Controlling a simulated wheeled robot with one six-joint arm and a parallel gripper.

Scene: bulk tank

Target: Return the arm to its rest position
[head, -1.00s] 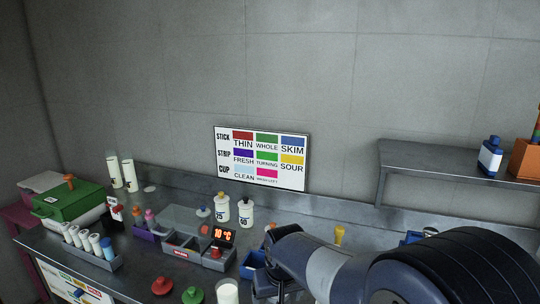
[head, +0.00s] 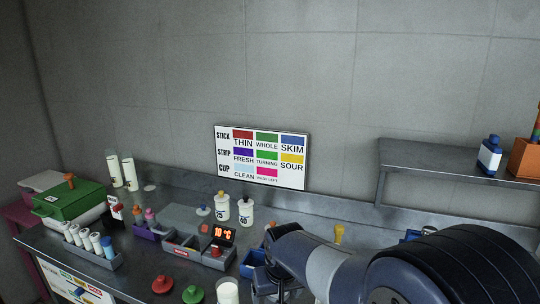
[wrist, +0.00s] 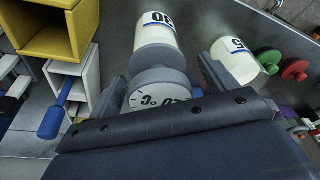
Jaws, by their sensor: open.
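My arm (head: 335,268) reaches in from the lower right of the head view, over the steel bench. My gripper (wrist: 153,88) shows in the wrist view as two grey fingers set apart, so it is open. In the wrist view a white and grey container marked 30 (wrist: 157,35) and a round dial marked °C (wrist: 160,88) appear in line with the gap between the fingers. I cannot tell their distance from the fingers, and the dark wrist housing hides what is lower down. In the head view my arm hides most of the gripper.
A wall shelf (head: 440,160) at the right holds a blue-capped bottle (head: 490,155). Two bottles (head: 245,210), a red 10 °C display (head: 223,233) and a green box (head: 72,203) stand on the bench. A yellow bin (wrist: 55,35) is at the wrist view's upper left.

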